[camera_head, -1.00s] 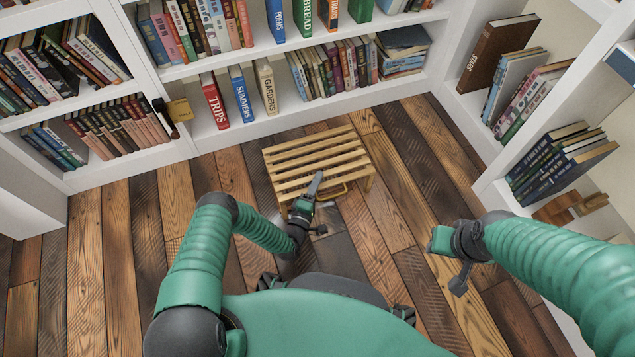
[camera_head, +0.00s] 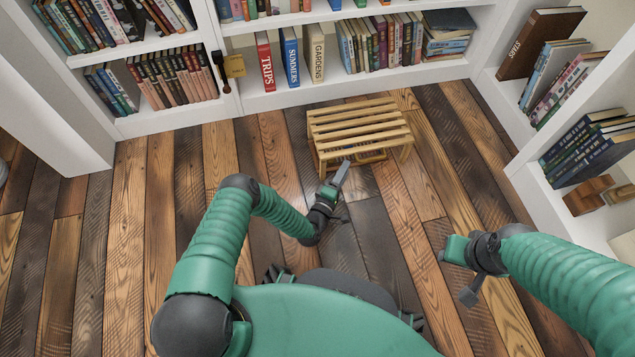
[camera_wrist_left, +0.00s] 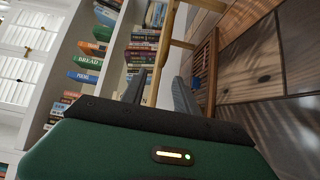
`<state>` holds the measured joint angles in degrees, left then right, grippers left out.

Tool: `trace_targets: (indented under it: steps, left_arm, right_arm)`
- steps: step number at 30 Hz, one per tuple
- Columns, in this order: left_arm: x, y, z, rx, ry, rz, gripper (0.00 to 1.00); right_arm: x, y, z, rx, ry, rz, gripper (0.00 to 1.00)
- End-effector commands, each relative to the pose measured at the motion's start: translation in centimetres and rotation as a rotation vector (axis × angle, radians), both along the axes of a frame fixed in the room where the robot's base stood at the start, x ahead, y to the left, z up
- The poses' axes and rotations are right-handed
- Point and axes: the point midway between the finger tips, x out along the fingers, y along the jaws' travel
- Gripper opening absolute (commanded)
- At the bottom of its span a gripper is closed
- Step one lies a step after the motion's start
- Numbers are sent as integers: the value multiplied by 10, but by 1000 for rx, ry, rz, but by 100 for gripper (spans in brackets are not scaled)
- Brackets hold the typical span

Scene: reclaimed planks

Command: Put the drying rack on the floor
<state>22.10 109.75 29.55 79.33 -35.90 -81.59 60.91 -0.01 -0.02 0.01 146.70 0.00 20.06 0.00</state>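The drying rack (camera_head: 358,125), a low slatted frame of pale wood, stands upright on the plank floor in front of the bookcase in the head view. My left gripper (camera_head: 342,174) is just in front of the rack's near side and looks apart from it. In the left wrist view its two fingers (camera_wrist_left: 160,90) are spread, with nothing gripped between them. Wooden bars of the rack (camera_wrist_left: 164,50) show beyond the fingertips there. My right gripper (camera_head: 452,250) is over the floor at the right, away from the rack; its fingers cannot be made out.
A white bookcase (camera_head: 290,103) with several books runs behind the rack. Another white shelf unit (camera_head: 520,185) with books stands at the right. The plank floor (camera_head: 140,230) is clear left of the rack and around my base.

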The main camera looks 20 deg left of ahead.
Motion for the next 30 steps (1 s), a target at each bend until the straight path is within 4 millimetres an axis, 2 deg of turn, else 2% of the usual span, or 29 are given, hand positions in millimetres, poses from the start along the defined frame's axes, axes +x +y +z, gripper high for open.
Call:
trace_targets:
  steps: [4, 8, 11, 14, 17, 20, 21, 24, 27, 30]
  left_arm:
    - [16, -14, 19, 118, 49, -91, 36]
    - [28, -29, 43, 359, 155, -242, 36]
    - [22, -30, 67, 594, 255, -365, 36]
    - [-1, -14, 100, 864, 383, -486, 36]
    - [-41, 15, 138, 1094, 522, -584, 36]
    - [-99, 47, 179, 1260, 667, -672, 36]
    - [-126, 58, 195, 1305, 724, -708, 36]
    - [-193, 75, 224, 1361, 835, -799, 36]
    - [-243, 80, 239, 1365, 898, -879, 36]
    - [-268, 81, 244, 1358, 926, -923, 36]
  right_arm:
    - [0, 0, 1, 0, 0, 0, 36]
    - [0, 0, 1, 0, 0, 0, 36]
    - [0, 0, 1, 0, 0, 0, 36]
    - [0, 0, 0, 0, 0, 0, 36]
    - [0, 0, 0, 0, 0, 0, 36]
    - [0, 0, 0, 0, 0, 0, 36]
    - [0, 0, 0, 0, 0, 0, 36]
    - [0, 0, 0, 0, 0, 0, 36]
    - [0, 0, 0, 0, 0, 0, 36]
    - [0, 0, 0, 0, 0, 0, 36]
